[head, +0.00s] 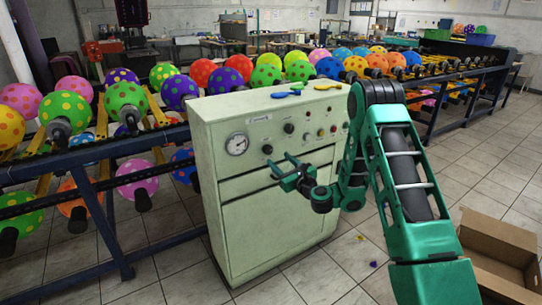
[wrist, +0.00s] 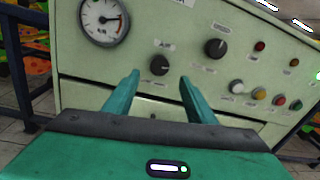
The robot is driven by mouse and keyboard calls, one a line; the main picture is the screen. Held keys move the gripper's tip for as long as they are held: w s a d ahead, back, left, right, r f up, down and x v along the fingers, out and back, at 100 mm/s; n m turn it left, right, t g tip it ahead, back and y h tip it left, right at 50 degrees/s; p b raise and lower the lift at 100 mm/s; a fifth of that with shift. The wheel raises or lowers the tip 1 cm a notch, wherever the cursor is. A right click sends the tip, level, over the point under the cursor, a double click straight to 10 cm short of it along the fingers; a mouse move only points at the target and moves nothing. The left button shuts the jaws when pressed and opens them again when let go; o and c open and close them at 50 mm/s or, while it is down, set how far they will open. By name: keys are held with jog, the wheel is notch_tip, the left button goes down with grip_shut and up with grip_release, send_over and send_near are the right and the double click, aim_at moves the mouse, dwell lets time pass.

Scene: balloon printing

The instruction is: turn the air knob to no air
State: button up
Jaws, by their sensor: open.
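The pale green control cabinet (head: 265,215) stands in front of me, with its sloped panel facing me. A black knob (wrist: 160,66), under a small blurred label that may read AIR, is on the panel near the gauge. It also shows in the head view (head: 267,149). A second, larger black knob (wrist: 215,47) sits up and to its right, also in the head view (head: 288,128). My green gripper (head: 281,166) is open and empty, just in front of the panel. In the wrist view, its fingertips (wrist: 159,76) are on either side of the first knob, seemingly apart from it.
A round gauge (wrist: 104,20) is left of the knobs. Several coloured buttons (wrist: 259,94) are to the right. Balloon racks (head: 80,160) flank the cabinet. An open cardboard box (head: 500,250) is on the floor at right.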

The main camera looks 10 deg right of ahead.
aim_at(269, 151)
jog(key=shift+x, duration=3.95)
jog(key=c, duration=1)
